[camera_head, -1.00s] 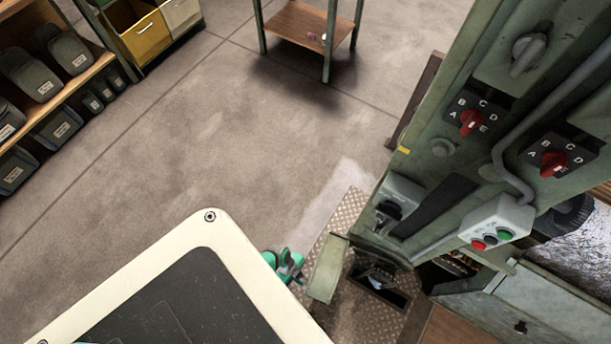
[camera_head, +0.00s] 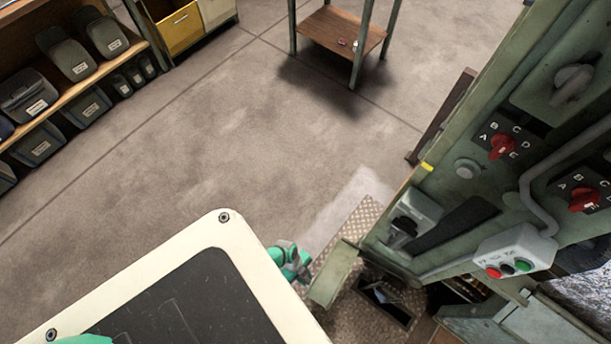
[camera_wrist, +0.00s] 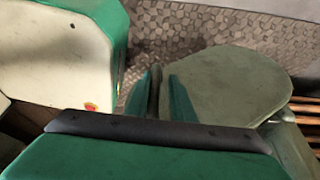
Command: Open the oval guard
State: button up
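The oval guard (camera_wrist: 230,85) is a grey-green plate with a rounded outline in the wrist view, right of centre. My gripper (camera_wrist: 163,85) shows there as two teal fingers at the guard's left edge, with a narrow gap between them. The right finger overlaps the guard in the picture; I cannot tell whether it touches. In the head view a teal part of my arm shows left of a pale green flat panel (camera_head: 335,275); the fingertips and the guard's oval face cannot be made out there.
A green machine column with red dials (camera_head: 502,147) and a push-button box (camera_head: 517,250) stands at the right. A patterned metal plate (camera_head: 345,240) lies below it. A shelf of grey bins (camera_head: 70,105) is at the left. Open floor (camera_head: 240,140) lies between.

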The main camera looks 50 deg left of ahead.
jog(key=shift+s+a, duration=0.15)
jog(key=shift+s, duration=0.1)
jog(key=v, duration=1)
jog(key=shift+r, duration=0.4)
jog(key=shift+a, duration=0.15)
jog(key=shift+s, duration=0.2)
